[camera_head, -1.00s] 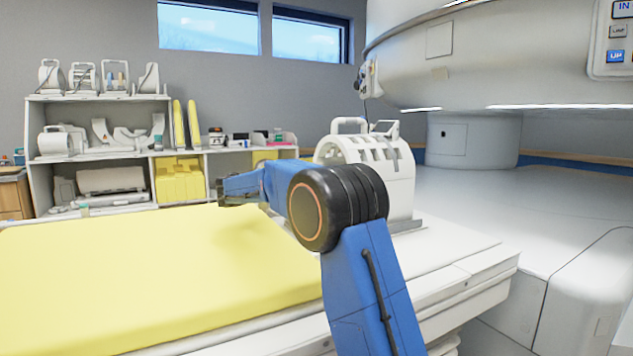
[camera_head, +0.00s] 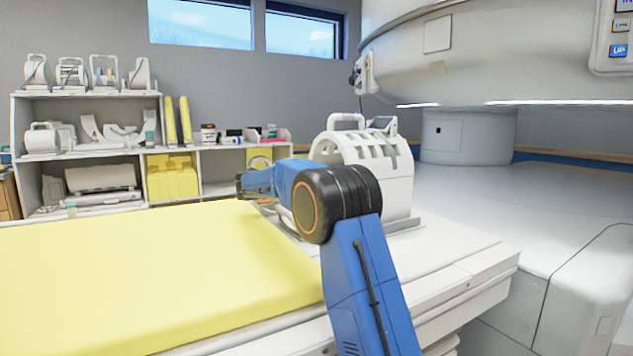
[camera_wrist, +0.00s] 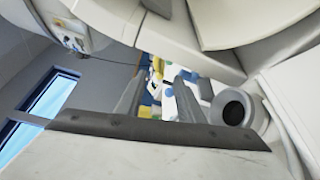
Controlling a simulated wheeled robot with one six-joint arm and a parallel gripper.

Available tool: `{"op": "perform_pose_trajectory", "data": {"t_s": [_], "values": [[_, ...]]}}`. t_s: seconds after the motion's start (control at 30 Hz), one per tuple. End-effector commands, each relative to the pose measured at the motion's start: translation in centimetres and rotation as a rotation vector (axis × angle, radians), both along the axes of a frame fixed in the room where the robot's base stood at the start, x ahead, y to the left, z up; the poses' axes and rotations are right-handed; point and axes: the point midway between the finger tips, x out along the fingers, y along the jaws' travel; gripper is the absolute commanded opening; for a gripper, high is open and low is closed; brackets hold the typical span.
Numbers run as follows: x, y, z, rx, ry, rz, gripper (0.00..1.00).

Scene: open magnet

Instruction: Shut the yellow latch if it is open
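I cannot make out the yellow latch for certain in either view. A white slotted head coil (camera_head: 398,185) with a top handle stands on the white table end, behind my arm; its lower left side is partly hidden. My gripper (camera_head: 240,186) is left of the coil, above the yellow mat's far edge. In the wrist view its two grey fingers (camera_wrist: 158,92) stand apart with nothing held between them. A small yellow patch (camera_wrist: 157,66) shows beyond the fingers, among blue and white shapes; I cannot tell what it is.
The yellow mat (camera_head: 130,265) covers the left of the table. A shelf (camera_head: 85,98) with white coils and a yellow box (camera_head: 172,178) stands behind. The large white magnet (camera_head: 480,55) overhangs the right side. A dark round opening (camera_wrist: 233,107) shows right of the fingers.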

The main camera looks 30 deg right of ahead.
Motion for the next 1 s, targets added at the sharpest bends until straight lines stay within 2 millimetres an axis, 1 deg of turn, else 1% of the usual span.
{"op": "perform_pose_trajectory", "data": {"t_s": [0.03,0.2,0.43,0.6,0.9,0.93,0.97,1.0], "values": [[0.4,-1.0,-0.1,0.000,-0.001,-0.002,0.34],[1.5,-3.7,-0.4,0.000,-0.001,-0.003,0.34],[2.8,-6.4,-0.7,0.000,-0.001,-0.002,0.34],[3.2,-7.3,-0.8,-0.001,0.000,0.000,0.34],[3.3,-7.5,-0.8,-0.001,0.000,0.000,0.34],[3.3,-7.5,-0.8,-0.001,0.000,0.000,0.32],[3.3,-7.5,-0.8,-0.001,0.000,0.000,0.25],[3.3,-7.5,-0.8,0.000,-0.001,0.000,0.15]]}}
